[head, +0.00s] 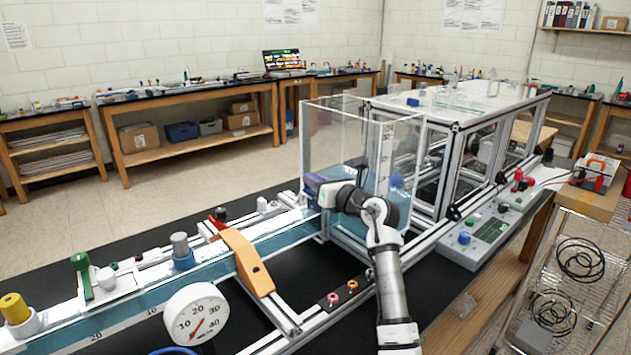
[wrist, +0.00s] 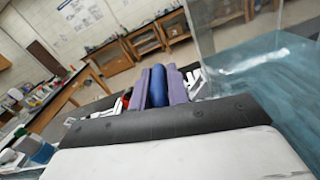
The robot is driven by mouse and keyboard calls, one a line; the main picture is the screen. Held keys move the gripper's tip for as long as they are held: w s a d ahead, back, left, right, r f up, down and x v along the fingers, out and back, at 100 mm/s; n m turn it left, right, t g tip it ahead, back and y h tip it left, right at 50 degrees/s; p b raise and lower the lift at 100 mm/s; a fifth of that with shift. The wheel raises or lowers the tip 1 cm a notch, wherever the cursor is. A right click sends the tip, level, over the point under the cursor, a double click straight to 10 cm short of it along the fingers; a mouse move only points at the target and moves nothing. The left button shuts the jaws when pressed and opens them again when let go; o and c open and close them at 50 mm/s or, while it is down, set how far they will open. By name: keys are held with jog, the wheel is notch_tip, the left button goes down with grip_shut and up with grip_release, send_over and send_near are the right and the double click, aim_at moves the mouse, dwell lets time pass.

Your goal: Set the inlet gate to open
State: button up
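My gripper (head: 312,186) reaches left across the front of the clear water tank (head: 345,130), at the tank end of the water channel (head: 215,262). In the wrist view its two purple fingers (wrist: 160,86) stand on either side of a blue rounded handle (wrist: 157,86), close against it with no clear gap. The handle is hidden behind my gripper in the head view. I cannot read a label on it or see the inlet gate plate, so its position cannot be told.
An orange lever arm (head: 246,262) and a round dial gauge (head: 196,314) stand along the channel. A control panel (head: 478,238) is right.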

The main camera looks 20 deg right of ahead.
grip_shut()
notch_tip(320, 180, up, 5)
jog(key=shift+p, duration=1.1)
jog(key=o, duration=0.6)
grip_release()
jog(key=shift+a+f, duration=0.1)
jog(key=shift+s, duration=0.1)
